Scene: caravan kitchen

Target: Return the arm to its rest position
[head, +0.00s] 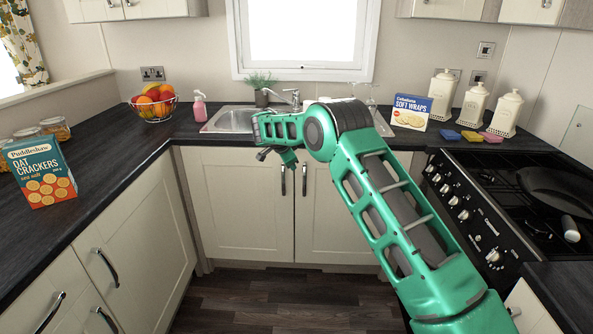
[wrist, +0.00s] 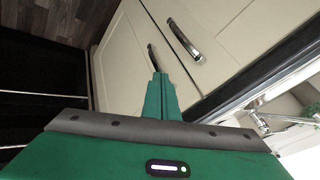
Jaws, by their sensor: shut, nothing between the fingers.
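My green arm reaches in from the lower right of the head view and bends at a grey joint in front of the sink unit. My gripper (head: 288,158) is at its far end, in front of the cupboard doors (head: 235,215) and near the worktop's front edge; my arm partly hides it there. In the wrist view the green fingers (wrist: 158,90) are together, with nothing between them. They point toward the cream cupboard doors (wrist: 130,65) and their dark handles. I cannot tell the exact gap to the doors.
The sink (head: 232,120) is behind my arm. A cracker box (head: 41,172) and fruit basket (head: 154,103) stand on the left worktop. The hob with a pan (head: 556,188) is at right. The floor (head: 285,300) is clear left of my arm.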

